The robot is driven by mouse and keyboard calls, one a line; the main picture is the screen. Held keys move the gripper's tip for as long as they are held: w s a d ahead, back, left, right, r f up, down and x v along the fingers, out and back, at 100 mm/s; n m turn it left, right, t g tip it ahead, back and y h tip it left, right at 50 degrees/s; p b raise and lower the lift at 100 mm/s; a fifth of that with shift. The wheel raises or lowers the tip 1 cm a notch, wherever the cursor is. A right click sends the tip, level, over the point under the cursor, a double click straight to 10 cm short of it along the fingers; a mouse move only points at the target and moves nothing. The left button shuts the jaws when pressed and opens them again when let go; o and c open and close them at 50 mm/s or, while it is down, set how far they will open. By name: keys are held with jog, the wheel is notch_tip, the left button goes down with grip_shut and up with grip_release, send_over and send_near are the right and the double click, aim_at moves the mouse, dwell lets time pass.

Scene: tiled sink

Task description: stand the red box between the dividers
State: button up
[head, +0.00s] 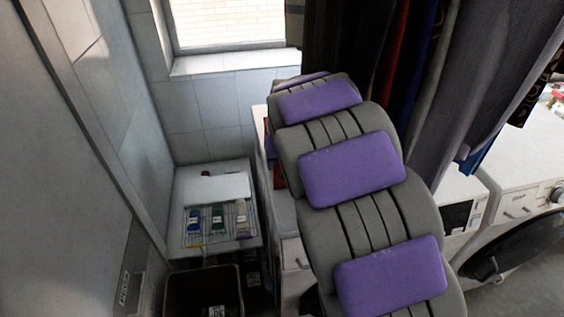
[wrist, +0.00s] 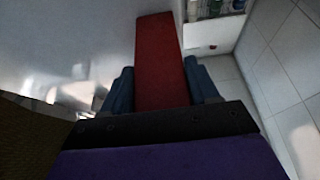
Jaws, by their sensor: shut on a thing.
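The red box (wrist: 157,45) is long and flat-faced in the wrist view. My gripper (wrist: 161,84) is shut on it, with a blue finger on each side, and the box sticks out beyond the fingertips. In the head view a small part of the red box (head: 279,177) shows at the left edge of my arm, which hides the gripper. A wire rack with dividers (head: 228,236) sits on the white surface at the back left. Blue, green and pale packs stand in it. The box is apart from the rack, to its right in the head view.
A white panel (head: 216,188) lies behind the packs. A dark open bin (head: 203,291) stands below in front. Tiled walls (head: 205,120) close off the corner. Hanging clothes (head: 400,60) and a washing machine (head: 520,215) are on the right.

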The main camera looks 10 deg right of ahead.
jog(key=o, duration=0.9)
jog(key=shift+c, duration=0.2)
jog(key=shift+o, duration=0.9)
jog(key=shift+r, duration=0.1)
